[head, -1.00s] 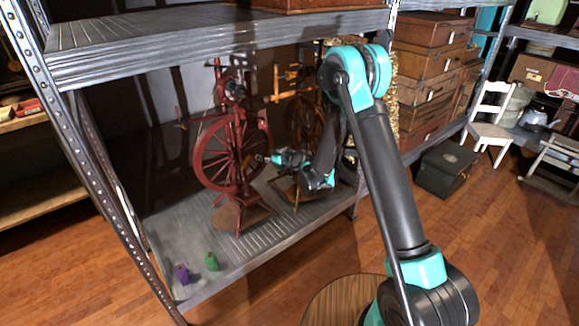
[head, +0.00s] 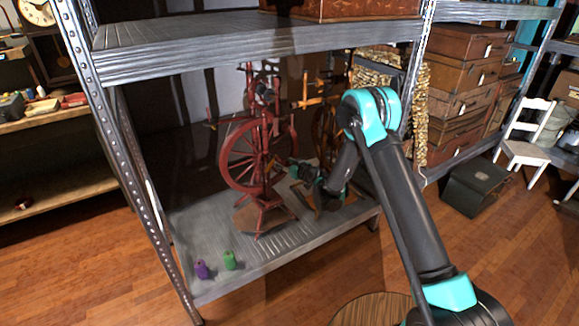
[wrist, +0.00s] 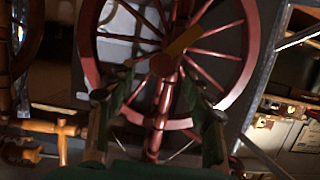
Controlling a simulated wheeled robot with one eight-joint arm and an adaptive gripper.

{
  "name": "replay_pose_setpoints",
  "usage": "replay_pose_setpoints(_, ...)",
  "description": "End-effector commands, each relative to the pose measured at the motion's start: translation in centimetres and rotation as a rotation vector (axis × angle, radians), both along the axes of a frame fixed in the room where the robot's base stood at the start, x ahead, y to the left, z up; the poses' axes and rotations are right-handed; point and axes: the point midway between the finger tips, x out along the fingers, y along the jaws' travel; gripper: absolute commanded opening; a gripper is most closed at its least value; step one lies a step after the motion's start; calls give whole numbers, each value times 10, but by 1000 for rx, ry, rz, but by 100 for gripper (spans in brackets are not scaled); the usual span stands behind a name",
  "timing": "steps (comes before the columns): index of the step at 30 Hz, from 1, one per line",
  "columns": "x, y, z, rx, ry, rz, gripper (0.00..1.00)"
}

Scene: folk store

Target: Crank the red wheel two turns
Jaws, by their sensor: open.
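The red wheel (head: 224,170) is part of a dark red spinning wheel standing upright on the lower shelf. In the wrist view the spoked wheel (wrist: 254,50) fills the upper middle. A round reddish knob (wrist: 162,65) with a yellowish bar (wrist: 186,40) shows in front of its spokes. My gripper (head: 283,163) is at the wheel's right side in the head view. In the wrist view my gripper (wrist: 155,85) is open, with its fingers spread to either side of the knob. I cannot tell whether a finger touches it.
The metal upper shelf (head: 250,48) lies above the spinning wheel, with a post at the left. A second, brown spinning wheel (head: 322,125) stands behind my arm. A purple item (head: 202,269) and a green item (head: 230,261) sit at the lower shelf's front left.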

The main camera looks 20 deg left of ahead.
Motion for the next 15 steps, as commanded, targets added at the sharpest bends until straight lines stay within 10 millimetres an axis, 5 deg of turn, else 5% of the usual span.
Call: replay_pose_setpoints(15,29,34,-14,-1,-1,0,52)
